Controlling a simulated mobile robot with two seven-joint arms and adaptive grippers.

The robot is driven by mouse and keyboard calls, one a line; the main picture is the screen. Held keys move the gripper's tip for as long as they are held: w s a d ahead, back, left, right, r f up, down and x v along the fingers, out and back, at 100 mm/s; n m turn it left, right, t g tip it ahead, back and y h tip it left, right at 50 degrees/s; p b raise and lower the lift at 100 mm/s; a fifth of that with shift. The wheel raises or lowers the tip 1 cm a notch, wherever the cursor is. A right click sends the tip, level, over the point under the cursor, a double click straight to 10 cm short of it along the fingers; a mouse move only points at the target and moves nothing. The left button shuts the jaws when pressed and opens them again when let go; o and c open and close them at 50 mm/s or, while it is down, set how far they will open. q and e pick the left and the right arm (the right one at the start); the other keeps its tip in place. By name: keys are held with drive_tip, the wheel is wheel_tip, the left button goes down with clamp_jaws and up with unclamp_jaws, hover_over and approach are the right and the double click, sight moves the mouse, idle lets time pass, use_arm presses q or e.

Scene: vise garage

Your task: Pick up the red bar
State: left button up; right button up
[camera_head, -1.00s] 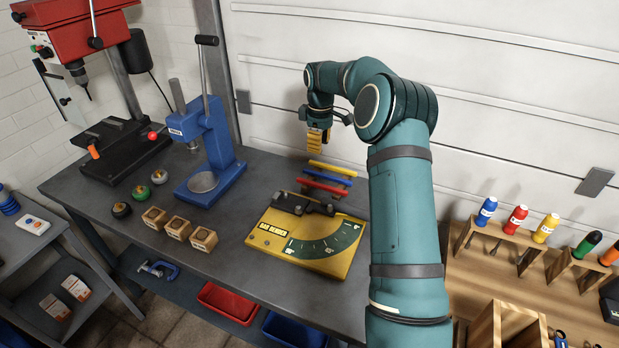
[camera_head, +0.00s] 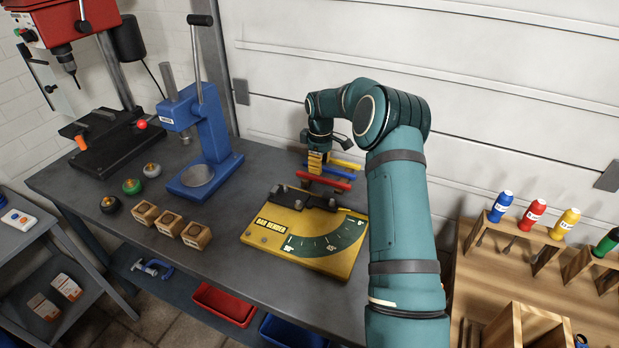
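The red bar (camera_head: 337,184) lies at the back of the workbench, behind the yellow bar bender. It is the nearest of three bars lying side by side. The blue bar (camera_head: 341,172) is behind it, and the yellow bar (camera_head: 346,164) is farthest back. My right gripper (camera_head: 315,171) points down with its yellow-marked fingers over the left part of the bars. Its tips are close to the red and blue bars. I cannot tell whether they touch a bar or how far apart they are. My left gripper is not in view.
The bar bender (camera_head: 305,238) stands just in front of the bars. A blue press (camera_head: 205,150) and a red drill press (camera_head: 72,30) stand to the left. Three wooden blocks (camera_head: 170,221) line the front edge.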

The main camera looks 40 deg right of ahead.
sight(319, 178)
wheel_tip(319, 178, down, 5)
drive_tip(key=shift+f, duration=0.1)
clamp_jaws()
idle(0.3)
